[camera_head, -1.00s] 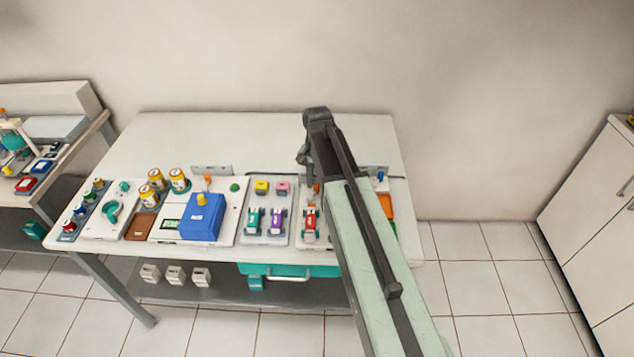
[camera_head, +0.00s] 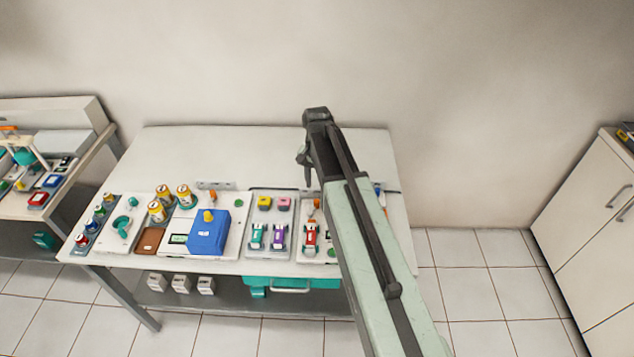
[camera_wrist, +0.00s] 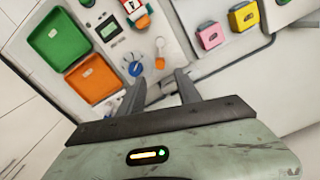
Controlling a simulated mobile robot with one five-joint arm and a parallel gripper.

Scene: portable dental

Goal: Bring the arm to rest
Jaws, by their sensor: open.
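My arm reaches forward over the right part of the white table (camera_head: 270,150) in the head view. My gripper (camera_head: 306,170) hangs at its far end, above the table and apart from the things on it. In the wrist view my gripper (camera_wrist: 160,88) shows two dark fingers spread apart with nothing between them. My arm hides part of the table's right side in the head view.
A blue box (camera_head: 207,232), several yellow cans and toy cars stand on the table's front half. Its back half is bare. Green (camera_wrist: 60,35) and orange (camera_wrist: 95,80) trays show in the wrist view. A cabinet (camera_head: 590,215) stands right; another bench (camera_head: 60,190) stands left.

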